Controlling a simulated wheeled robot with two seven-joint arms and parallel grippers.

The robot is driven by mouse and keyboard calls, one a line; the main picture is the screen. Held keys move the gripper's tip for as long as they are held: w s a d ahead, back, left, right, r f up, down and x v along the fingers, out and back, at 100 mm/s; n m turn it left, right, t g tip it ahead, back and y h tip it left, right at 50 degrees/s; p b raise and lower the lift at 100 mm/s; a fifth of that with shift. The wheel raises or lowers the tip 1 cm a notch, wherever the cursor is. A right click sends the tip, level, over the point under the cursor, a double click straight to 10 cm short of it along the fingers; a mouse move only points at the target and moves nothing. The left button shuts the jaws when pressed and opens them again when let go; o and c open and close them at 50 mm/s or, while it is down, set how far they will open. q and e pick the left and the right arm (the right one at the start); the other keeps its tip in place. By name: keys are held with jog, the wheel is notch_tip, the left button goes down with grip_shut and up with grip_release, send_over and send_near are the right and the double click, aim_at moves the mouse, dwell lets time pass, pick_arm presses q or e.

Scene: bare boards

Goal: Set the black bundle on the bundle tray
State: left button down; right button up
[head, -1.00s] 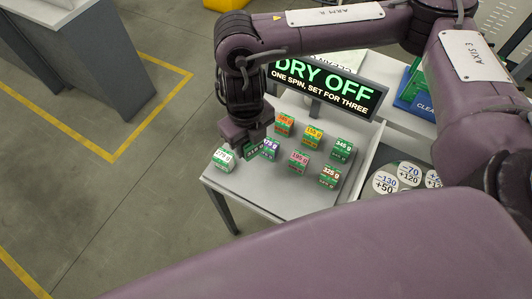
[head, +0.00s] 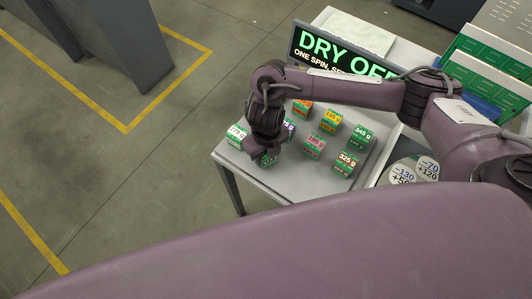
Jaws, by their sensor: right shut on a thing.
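My right gripper (head: 265,153) points down over the near left part of the grey table. It is shut on a small box-like bundle (head: 268,161) that shows green and dark faces. The gripper covers its top, so I cannot read its label or confirm that it is the black one. Whether it touches the table is hard to tell. No surface is clearly marked as the bundle tray; the grey top (head: 288,178) under the bundles is the nearest flat surface. My left gripper is not in view.
Several green-sided bundles with weight labels stand close by: white (head: 237,136), yellow (head: 330,121), pink (head: 314,146), 345 g (head: 357,137), 325 g (head: 345,163). A black "DRY OFF" sign (head: 335,52) stands behind. Round number discs (head: 403,174) lie at right.

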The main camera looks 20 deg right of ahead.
jog(key=shift+f, duration=0.35)
jog(key=shift+f, duration=0.1)
jog(key=shift+f, duration=0.15)
jog(key=o, duration=1.2)
jog(key=shift+c, duration=0.2)
jog(key=shift+r, duration=0.3)
notch_tip(320, 180, up, 11)
jog(key=shift+f+p, duration=0.1)
jog(key=shift+p, duration=0.75)
jog(key=shift+r, duration=0.55)
